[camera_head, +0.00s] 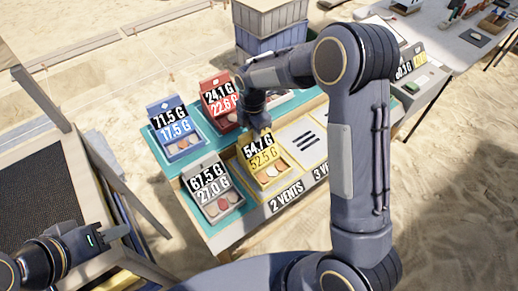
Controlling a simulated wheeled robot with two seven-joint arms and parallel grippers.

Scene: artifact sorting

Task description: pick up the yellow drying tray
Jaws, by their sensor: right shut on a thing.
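The yellow drying tray (284,182) holds several small pieces and carries a card reading 54.7 G and 52.5 G. It is at the front of the display table, above the "2 VENTS" label. My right gripper (258,127) reaches down to the tray's back edge and is shut on it. The fingertips are small and partly hidden, and I cannot tell whether the tray is clear of the surface. My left gripper (118,231) is at the lower left, away from the tray; its finger gap is unclear.
Close by are a grey tray (222,210), a blue tray (184,148) and a red tray (222,117). A white panel with dark slots (304,140) lies right of the yellow tray. Stacked crates (270,40) stand behind. A dark mesh screen (40,200) is at left.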

